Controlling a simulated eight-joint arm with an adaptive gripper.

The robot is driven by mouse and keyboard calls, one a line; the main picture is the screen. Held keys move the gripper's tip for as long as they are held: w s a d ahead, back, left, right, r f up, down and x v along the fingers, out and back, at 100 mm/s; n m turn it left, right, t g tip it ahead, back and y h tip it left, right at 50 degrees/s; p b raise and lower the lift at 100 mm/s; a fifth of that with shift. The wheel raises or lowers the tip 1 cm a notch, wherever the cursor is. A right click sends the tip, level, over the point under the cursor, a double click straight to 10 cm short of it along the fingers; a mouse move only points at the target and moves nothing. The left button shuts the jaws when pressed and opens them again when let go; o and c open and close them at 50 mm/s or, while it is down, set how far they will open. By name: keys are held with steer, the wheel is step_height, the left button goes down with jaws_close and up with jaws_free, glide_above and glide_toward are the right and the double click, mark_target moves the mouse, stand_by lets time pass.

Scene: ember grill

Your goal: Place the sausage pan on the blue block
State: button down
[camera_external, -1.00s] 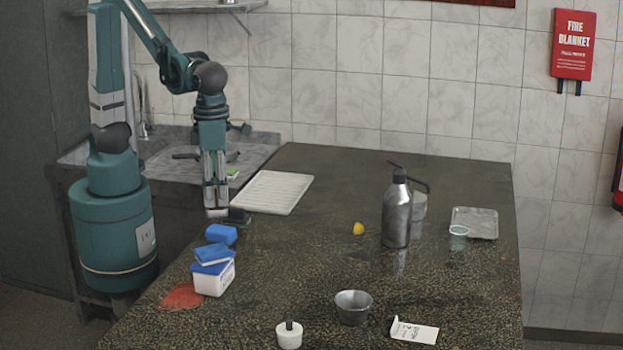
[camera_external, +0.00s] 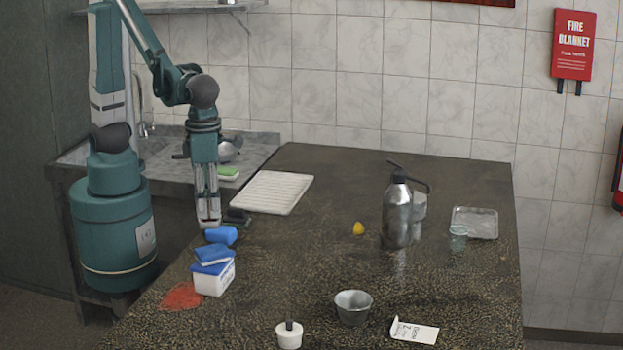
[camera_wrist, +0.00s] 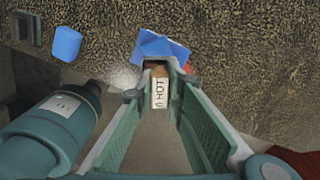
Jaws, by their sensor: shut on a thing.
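My gripper (camera_external: 208,225) points down at the counter's left edge, just behind a rounded blue block (camera_external: 220,235). In the wrist view, a small pale thing marked HOT (camera_wrist: 160,92) sits between my gripper's fingertips, which are shut on it. Whether it belongs to the sausage pan I cannot tell; no sausage pan shows clearly. The rounded blue block also shows at upper left in the wrist view (camera_wrist: 65,43). A second, flatter blue block (camera_external: 214,254) rests on a white tub (camera_external: 214,279); it shows beyond my fingertips in the wrist view (camera_wrist: 162,44).
A dark object (camera_external: 238,216) and a white ribbed board (camera_external: 272,192) lie behind the blue block. A red patch (camera_external: 183,296) is in front. Mid-counter is clear.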

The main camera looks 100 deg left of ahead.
mark_target(208, 199)
steer(key=shift+f, duration=1.4)
steer(key=shift+f, duration=2.1)
steer(key=shift+f, duration=0.15)
steer(key=c, duration=2.4)
jaws_free()
steer(key=shift+r, duration=0.2)
steer(key=shift+r, duration=6)
